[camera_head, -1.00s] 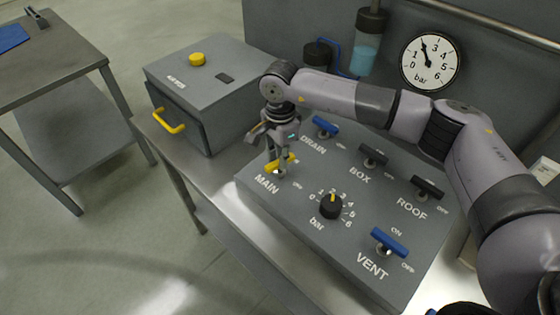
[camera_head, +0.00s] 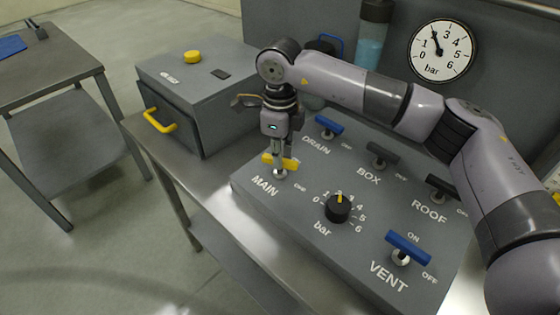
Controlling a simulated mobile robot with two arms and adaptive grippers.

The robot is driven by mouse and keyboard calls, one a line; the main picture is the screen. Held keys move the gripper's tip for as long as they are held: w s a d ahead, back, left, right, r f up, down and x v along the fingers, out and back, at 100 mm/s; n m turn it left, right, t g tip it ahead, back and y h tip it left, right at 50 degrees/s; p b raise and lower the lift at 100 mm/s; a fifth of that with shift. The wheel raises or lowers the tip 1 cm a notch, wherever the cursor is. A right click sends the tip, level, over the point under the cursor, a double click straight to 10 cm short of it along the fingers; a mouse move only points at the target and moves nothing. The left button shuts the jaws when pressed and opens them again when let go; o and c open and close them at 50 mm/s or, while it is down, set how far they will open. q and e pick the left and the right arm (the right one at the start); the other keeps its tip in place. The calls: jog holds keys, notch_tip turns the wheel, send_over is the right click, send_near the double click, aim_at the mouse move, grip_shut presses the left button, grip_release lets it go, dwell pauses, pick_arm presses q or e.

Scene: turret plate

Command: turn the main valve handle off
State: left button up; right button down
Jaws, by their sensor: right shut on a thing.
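The yellow main valve handle (camera_head: 291,163) sits on the grey sloped panel (camera_head: 300,225), above the MAIN label and left of its OFF mark. It lies nearly level across the picture, close to the slant of the blue DRAIN handle (camera_head: 329,126). My right gripper (camera_head: 279,157) points down from above and is shut on the yellow handle. Its fingers cover the handle's middle, and the ON mark there is hidden. My left gripper is not in view.
BOX (camera_head: 382,157) and ROOF (camera_head: 442,189) have black handles, VENT (camera_head: 408,247) a blue one. A black bar knob (camera_head: 338,208) stands right of MAIN. A grey box with a yellow handle (camera_head: 159,121) is at left. The wall gauge (camera_head: 442,51) reads about 2.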

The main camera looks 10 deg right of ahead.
jog(key=shift+m+b, duration=1.15)
jog(key=shift+m, duration=1.05)
jog(key=shift+w+r, duration=0.1)
jog(key=c, duration=1.6)
grip_release()
jog(key=shift+o, duration=0.2)
notch_tip(320, 180, up, 12)
